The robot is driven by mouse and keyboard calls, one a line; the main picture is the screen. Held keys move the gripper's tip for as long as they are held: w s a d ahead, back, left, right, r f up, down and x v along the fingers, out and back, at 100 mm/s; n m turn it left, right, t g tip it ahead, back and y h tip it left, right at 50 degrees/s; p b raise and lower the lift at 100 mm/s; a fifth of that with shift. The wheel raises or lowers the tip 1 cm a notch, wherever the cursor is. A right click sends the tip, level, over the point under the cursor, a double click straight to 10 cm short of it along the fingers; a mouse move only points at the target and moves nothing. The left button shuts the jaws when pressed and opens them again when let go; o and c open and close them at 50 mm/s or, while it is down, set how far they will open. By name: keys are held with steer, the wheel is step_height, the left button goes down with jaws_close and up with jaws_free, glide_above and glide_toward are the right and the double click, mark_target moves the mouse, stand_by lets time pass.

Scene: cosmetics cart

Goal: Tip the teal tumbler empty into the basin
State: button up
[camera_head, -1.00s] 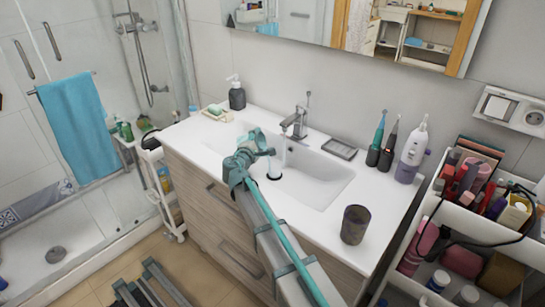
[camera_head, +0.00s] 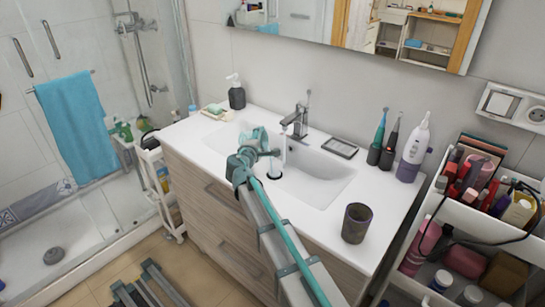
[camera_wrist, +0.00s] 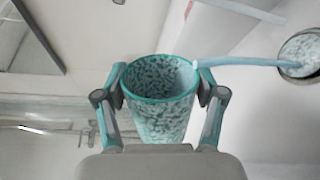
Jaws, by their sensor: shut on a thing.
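The teal tumbler (camera_wrist: 162,115), speckled teal and white, is held between both fingers of my gripper (camera_wrist: 162,85) in the wrist view, its mouth facing the upper side of the picture. A pale blue stream (camera_wrist: 245,62) runs from beside its rim to a round dark-edged drain (camera_wrist: 300,52). Whether liquid is left inside is unclear. In the head view, my gripper (camera_head: 258,146) is over the white basin (camera_head: 325,185), in front of the faucet (camera_head: 296,121). The tumbler is mostly hidden there. A thin pale stream (camera_head: 283,150) falls near the gripper.
A dark cup (camera_head: 356,223) stands on the counter at right. Toothbrushes (camera_head: 383,140) and a white-purple bottle (camera_head: 414,150) stand behind it. A soap dispenser (camera_head: 236,93) is at the back left. A crowded cart (camera_head: 470,225) is at the right.

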steer(key=shift+s+d+m+b, duration=0.1)
steer(key=shift+d+m+b, duration=0.35)
steer(key=shift+b, duration=0.2)
steer(key=shift+d+r+m+y+b, duration=0.1)
steer(key=shift+d+m+y+b, duration=0.15)
steer(key=shift+m+b, duration=0.75)
steer(key=shift+s+b, duration=0.1)
steer(key=shift+b, duration=0.75)
steer(key=shift+d+b, duration=0.1)
steer(key=shift+b, duration=0.25)
steer(key=shift+d+m+b, duration=0.15)
steer(key=shift+m+b, duration=0.3)
steer(key=shift+b, duration=0.25)
